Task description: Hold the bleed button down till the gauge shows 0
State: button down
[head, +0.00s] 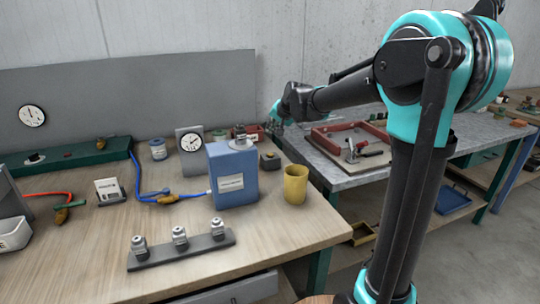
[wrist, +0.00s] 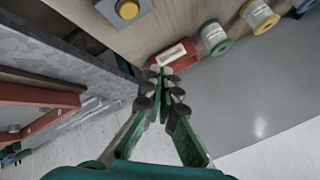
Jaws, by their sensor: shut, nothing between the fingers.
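A yellow round button (wrist: 128,9) on a grey box shows at the top edge of the wrist view. In the head view a small dark box with a yellowish top (head: 269,160), right of the blue box, looks like the same thing. A white dial (head: 191,142) stands on a grey plate behind the blue box, and another dial (head: 31,116) is on the back panel; their readings are too small to tell. My gripper (wrist: 163,75) is shut and empty, in the air beyond the bench's right edge, apart from the button. It shows small in the head view (head: 277,114).
The blue box (head: 232,178) and a yellow cup (head: 295,184) stand near the button. A labelled red container (wrist: 172,56), a green-banded jar (wrist: 213,37) and a yellow-banded jar (wrist: 259,16) lie near my fingertips in the wrist view. A metal table (head: 350,181) holds a red tray.

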aim_at(271, 155)
jog(key=shift+f, duration=3.85)
jog(key=shift+f, duration=0.15)
jog(key=shift+f, duration=0.25)
jog(key=shift+f, duration=0.45)
jog(key=shift+r, duration=0.1)
dwell(2.2)
jog(key=shift+r, duration=0.75)
